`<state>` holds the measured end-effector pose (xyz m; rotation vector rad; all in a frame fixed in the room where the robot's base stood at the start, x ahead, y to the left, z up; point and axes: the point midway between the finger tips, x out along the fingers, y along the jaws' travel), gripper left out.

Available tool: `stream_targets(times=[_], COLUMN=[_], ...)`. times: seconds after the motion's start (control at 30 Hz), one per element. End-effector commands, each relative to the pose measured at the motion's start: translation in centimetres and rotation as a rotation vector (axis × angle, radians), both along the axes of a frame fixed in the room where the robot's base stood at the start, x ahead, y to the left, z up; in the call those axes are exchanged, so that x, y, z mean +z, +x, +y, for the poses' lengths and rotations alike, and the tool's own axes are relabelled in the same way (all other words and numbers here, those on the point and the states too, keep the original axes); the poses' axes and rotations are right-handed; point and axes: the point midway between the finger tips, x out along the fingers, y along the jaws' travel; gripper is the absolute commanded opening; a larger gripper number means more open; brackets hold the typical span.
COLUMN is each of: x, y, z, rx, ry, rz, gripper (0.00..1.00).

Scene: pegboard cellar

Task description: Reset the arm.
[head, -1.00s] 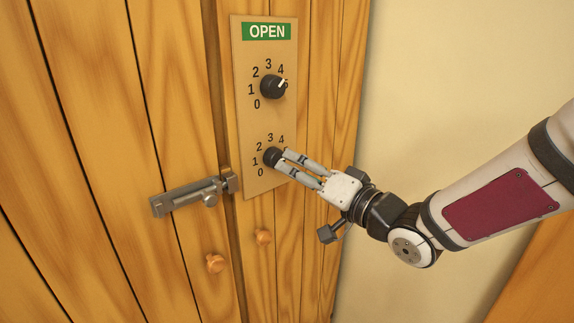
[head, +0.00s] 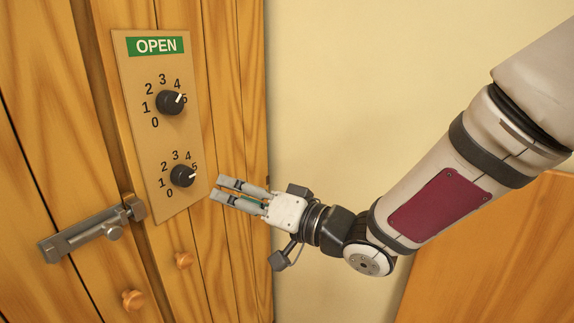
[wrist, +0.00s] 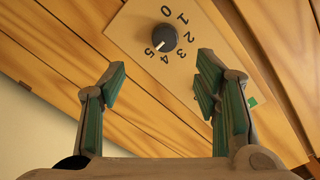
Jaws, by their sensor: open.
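My gripper (head: 218,188) is open and empty, to the right of the control panel (head: 150,75) in the head view. Its fingers point left toward the lower dial (head: 183,176) with a visible gap between. In the wrist view my gripper (wrist: 158,90) shows two green-padded fingers apart, with nothing between them. A black dial (wrist: 164,38) shows beyond the fingertips, its white pointer near 5. In the head view the lower dial's pointer is near 5, and the upper dial (head: 170,102) also points near 5.
A green OPEN sign (head: 156,46) tops the panel on the wooden doors. A bare cream wall (head: 370,80) is at right.

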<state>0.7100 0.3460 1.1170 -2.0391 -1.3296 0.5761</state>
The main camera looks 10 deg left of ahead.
Motion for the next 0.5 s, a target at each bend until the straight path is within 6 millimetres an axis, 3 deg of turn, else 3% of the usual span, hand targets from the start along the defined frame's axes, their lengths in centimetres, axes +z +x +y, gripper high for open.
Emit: stream_targets(times=[0.17, 0.33, 0.5], x=[-0.4, 0.0, 1.5], y=[2.2, 4.0, 2.2], z=[-3.6, -12.0, -21.4], rx=[-0.159, -0.405, -0.604], ry=[-0.23, -0.575, -0.868], rz=[-0.074, -0.117, -0.058], gripper=[0.57, 0.57, 0.57])
